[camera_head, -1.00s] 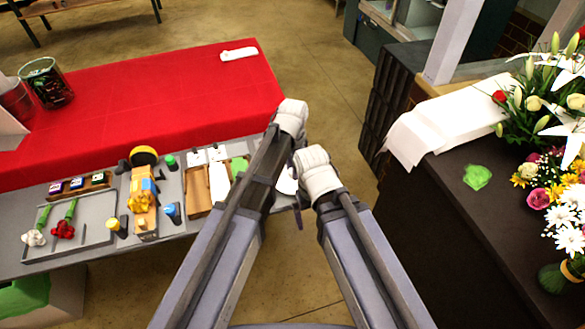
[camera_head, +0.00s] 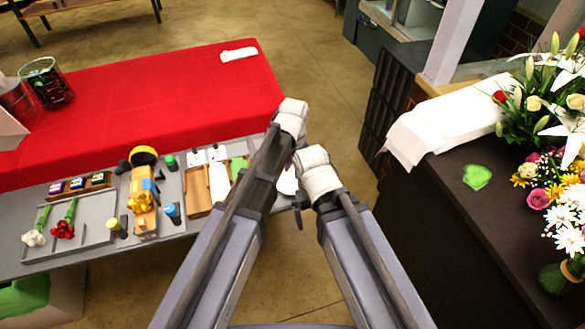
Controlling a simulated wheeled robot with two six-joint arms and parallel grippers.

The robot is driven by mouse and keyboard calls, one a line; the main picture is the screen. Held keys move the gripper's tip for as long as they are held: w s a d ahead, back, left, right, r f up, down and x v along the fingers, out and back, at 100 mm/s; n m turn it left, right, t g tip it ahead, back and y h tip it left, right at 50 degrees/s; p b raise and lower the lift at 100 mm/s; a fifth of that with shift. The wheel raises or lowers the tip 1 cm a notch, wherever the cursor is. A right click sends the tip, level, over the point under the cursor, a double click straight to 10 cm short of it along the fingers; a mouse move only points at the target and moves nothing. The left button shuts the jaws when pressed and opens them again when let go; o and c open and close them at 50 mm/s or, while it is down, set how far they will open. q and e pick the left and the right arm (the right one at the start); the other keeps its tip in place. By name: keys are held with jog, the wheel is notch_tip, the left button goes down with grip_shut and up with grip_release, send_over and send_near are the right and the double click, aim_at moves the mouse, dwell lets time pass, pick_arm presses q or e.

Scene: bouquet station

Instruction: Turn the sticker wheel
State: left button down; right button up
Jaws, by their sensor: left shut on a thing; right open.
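A white piece with a rounded edge (camera_head: 287,182), which looks like part of the sticker wheel, shows at the grey table's right end between my two arms. Most of it is hidden behind the arms. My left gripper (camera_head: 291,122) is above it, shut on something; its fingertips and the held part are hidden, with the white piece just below. My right gripper (camera_head: 317,172) is lower and to the right, close beside the white piece. It is open, and I see nothing held in it.
The grey table (camera_head: 165,235) carries a tray with flowers (camera_head: 68,228), an orange-yellow device (camera_head: 143,200), small bottles and a wooden organiser (camera_head: 199,190). A red-covered table (camera_head: 150,105) stands behind. The dark counter (camera_head: 440,220) at right holds bouquets and a green heart-shaped piece (camera_head: 477,177).

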aim_at(293, 171)
pick_arm(q)
jog(key=shift+n, duration=1.9)
jog(key=c, duration=0.8)
grip_release()
jog(key=shift+r, duration=0.1)
notch_tip(293, 171, up, 8)
jog(key=p, duration=0.8)
jog(key=shift+d, duration=0.1)
jog(key=shift+f, duration=0.2)
